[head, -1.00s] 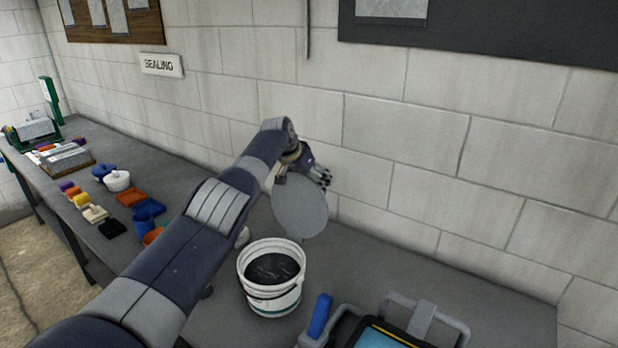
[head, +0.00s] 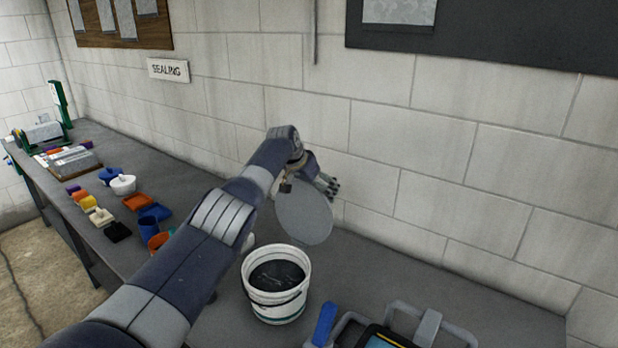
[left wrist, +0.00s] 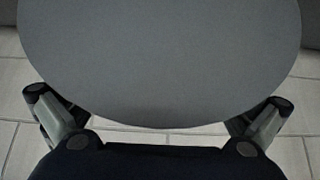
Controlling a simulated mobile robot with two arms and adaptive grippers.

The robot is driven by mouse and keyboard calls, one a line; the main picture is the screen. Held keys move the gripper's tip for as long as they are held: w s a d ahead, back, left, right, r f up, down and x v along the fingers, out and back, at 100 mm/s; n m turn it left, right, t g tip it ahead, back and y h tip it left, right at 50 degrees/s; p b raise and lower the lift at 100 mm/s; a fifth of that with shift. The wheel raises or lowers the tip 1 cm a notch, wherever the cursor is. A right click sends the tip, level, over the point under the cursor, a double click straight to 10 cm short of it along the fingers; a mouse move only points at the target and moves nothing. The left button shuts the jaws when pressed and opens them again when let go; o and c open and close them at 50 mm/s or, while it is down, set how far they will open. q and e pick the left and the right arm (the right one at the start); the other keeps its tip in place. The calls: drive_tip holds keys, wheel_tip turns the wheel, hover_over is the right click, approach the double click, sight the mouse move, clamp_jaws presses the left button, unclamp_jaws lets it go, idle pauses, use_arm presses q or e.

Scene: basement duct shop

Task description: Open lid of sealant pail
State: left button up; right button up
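The white sealant pail (head: 276,306) stands upright on the bench, its top uncovered and dark contents showing. Its round grey lid (head: 304,211) stands steeply tilted above and behind the pail's far rim; I cannot tell whether it touches the rim. My left gripper (head: 331,187) is at the lid's upper part, partly behind it in the head view. In the left wrist view the lid (left wrist: 160,60) fills the upper middle, and the left gripper's fingers are spread wide on either side, open. The fingertips are partly hidden there. My right gripper is not in view.
A yellow-edged device (head: 385,338) with grey handles and a blue grip (head: 325,323) lies right of the pail. Colored trays and cups (head: 153,211) stand farther left on the grey bench. The block wall (head: 430,170) is close behind the lid and gripper.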

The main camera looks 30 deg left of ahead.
use_arm(q)
drive_tip(key=shift+v, duration=0.85)
drive_tip(key=v, duration=1)
drive_tip(key=shift+d, duration=0.4)
